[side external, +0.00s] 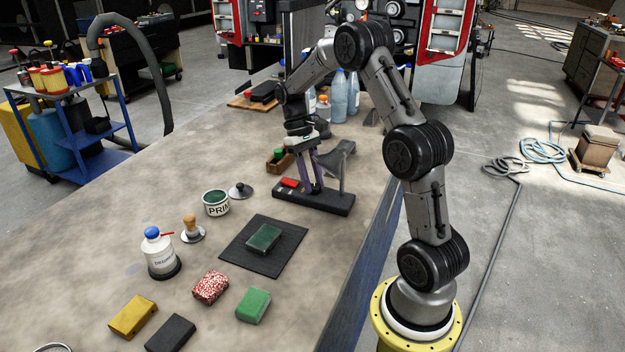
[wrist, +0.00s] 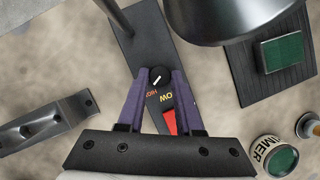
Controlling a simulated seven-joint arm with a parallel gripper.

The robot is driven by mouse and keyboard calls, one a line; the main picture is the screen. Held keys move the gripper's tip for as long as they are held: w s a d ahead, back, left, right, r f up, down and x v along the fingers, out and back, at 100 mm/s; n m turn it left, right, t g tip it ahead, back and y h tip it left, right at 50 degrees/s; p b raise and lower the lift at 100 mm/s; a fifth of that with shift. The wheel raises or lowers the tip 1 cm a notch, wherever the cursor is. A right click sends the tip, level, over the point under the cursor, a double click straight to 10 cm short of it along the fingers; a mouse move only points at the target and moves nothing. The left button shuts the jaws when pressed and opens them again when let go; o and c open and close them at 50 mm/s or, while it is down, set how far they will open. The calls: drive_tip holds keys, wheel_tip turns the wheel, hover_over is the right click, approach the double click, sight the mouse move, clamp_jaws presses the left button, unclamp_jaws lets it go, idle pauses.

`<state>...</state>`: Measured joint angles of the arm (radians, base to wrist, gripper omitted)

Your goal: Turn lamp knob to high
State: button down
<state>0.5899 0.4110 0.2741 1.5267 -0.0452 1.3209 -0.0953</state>
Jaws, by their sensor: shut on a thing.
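The lamp has a long black base (side external: 325,200) and a grey shade (side external: 335,162); the shade also shows large at the top of the wrist view (wrist: 235,15). The small black knob (wrist: 157,77), with a white pointer line slanting across it, sits on the base between the purple fingers of my gripper (wrist: 160,76). The fingers close on the knob's sides. Lettering for HIGH and LOW and a red part (wrist: 169,122) are just below the knob in the wrist view. In the side view my gripper (side external: 314,188) reaches down to the base, and the knob is hidden.
A dark mat (side external: 243,262) with a green block (side external: 264,237), a primer can (side external: 216,203), a stamp-like tool (side external: 191,229) and a white bottle (side external: 160,250) stand nearer the camera. Bottles (side external: 339,97) stand behind. A grey bracket (wrist: 45,122) lies beside my gripper.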

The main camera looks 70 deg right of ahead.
drive_tip(key=c, duration=0.6)
unclamp_jaws()
drive_tip(key=v, duration=1.4)
drive_tip(key=shift+a, duration=0.1)
